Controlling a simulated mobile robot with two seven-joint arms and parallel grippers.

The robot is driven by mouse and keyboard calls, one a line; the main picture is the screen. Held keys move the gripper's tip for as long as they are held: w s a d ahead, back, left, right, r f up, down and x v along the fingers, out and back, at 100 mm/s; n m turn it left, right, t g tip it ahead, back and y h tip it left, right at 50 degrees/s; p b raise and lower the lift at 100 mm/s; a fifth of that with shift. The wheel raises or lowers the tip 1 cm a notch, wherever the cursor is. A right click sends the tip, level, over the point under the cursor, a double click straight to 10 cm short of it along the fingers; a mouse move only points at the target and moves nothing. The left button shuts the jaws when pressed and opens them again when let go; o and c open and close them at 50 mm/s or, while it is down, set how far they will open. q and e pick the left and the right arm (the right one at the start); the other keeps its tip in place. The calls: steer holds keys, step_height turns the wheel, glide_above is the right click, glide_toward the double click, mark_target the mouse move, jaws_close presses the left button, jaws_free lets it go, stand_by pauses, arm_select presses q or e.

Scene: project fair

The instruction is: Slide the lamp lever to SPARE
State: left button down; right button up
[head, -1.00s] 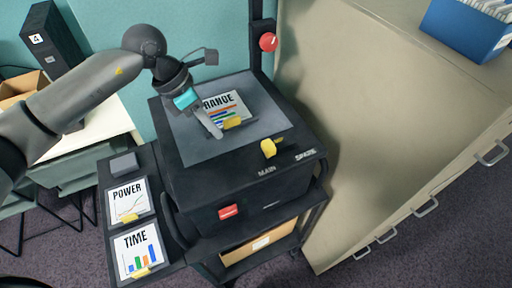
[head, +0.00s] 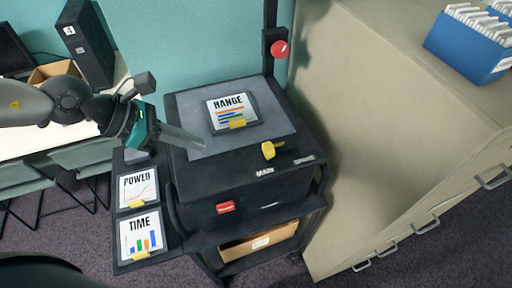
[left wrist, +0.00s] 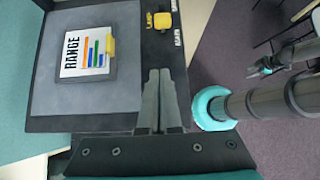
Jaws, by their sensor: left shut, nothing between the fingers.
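The yellow lamp lever (head: 268,150) is on the black projector top, above the MAIN label (head: 264,171) and left of the SPARE label (head: 304,160). It also shows at the top of the left wrist view (left wrist: 162,20). My left gripper (head: 201,147) is shut and empty over the left front part of the projector's glass, left of the lever and apart from it. Its closed fingers (left wrist: 158,76) show in the left wrist view. My right gripper (left wrist: 260,69) seems to show small at the right of that view; its fingers are unclear.
The RANGE card (head: 232,110) lies on the glass (head: 192,105). POWER (head: 138,188) and TIME (head: 140,235) cards lie on the side shelf. A red knob (head: 279,48) is on the post behind. A beige cabinet (head: 350,130) stands at the right.

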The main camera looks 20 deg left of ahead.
arm_select(q)
steer(key=shift+s+d+r, duration=0.25)
steer(key=shift+d+r, duration=0.05)
steer(key=shift+d, duration=0.15)
